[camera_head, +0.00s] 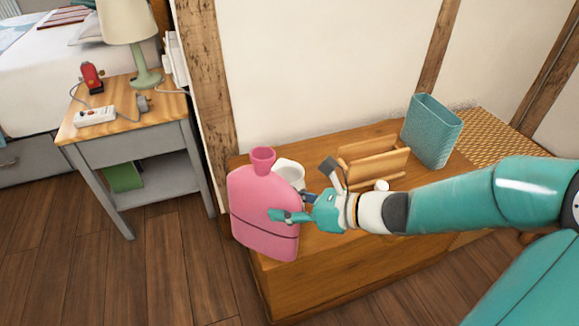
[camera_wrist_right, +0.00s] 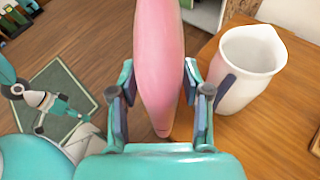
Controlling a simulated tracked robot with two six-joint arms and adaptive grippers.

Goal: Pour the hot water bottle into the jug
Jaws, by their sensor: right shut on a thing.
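The pink hot water bottle (camera_head: 262,200) is upright at the front left edge of the wooden chest, its open funnel neck at the top. My right gripper (camera_head: 283,214) is shut on its body from the right. In the right wrist view the bottle (camera_wrist_right: 159,60) stands edge-on between the fingers of the gripper (camera_wrist_right: 160,100). The white jug (camera_head: 290,172) stands on the chest just behind the bottle, which partly hides it. In the right wrist view the jug (camera_wrist_right: 249,68) is to the right of the bottle, apart from it, with its open top showing.
On the wooden chest (camera_head: 300,290) stand a wooden rack (camera_head: 372,162) and a teal bin (camera_head: 432,130) to the right of the jug. A bedside table (camera_head: 130,140) with a lamp (camera_head: 128,25) stands at the left. Open floor lies in front of it.

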